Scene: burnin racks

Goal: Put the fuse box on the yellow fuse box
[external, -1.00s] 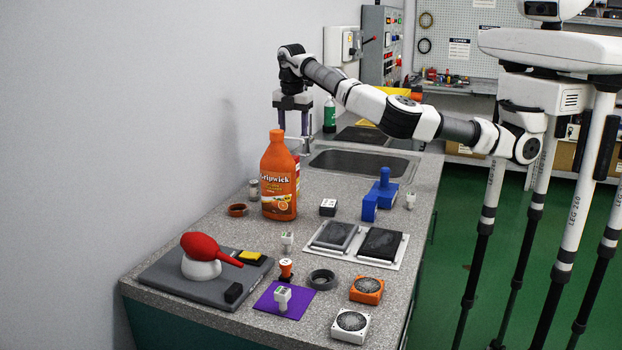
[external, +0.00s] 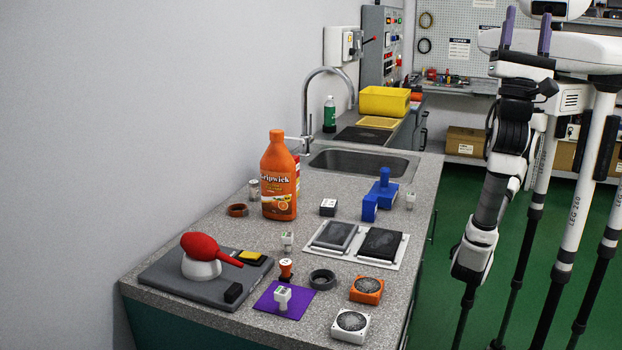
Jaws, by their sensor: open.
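My gripper (external: 528,14) is open and empty, raised at the upper right with its fingers pointing up, well away from the counter. I cannot tell for sure which item is the fuse box. A small white box with a dark front (external: 328,207) stands mid-counter, and a small black block (external: 233,293) sits on the grey mat's near corner. A small yellow block with dark edges (external: 250,257) lies on the same mat's far corner and may be the yellow fuse box. A large yellow bin (external: 384,101) stands beyond the sink.
The grey mat (external: 175,284) also bears a red-topped white item (external: 205,256). An orange bottle (external: 278,180), blue block (external: 384,188), dark plates on a white tray (external: 314,246), grey ring (external: 322,279), orange fan (external: 366,289) and white fan (external: 350,325) crowd the counter. The sink (external: 362,162) lies behind.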

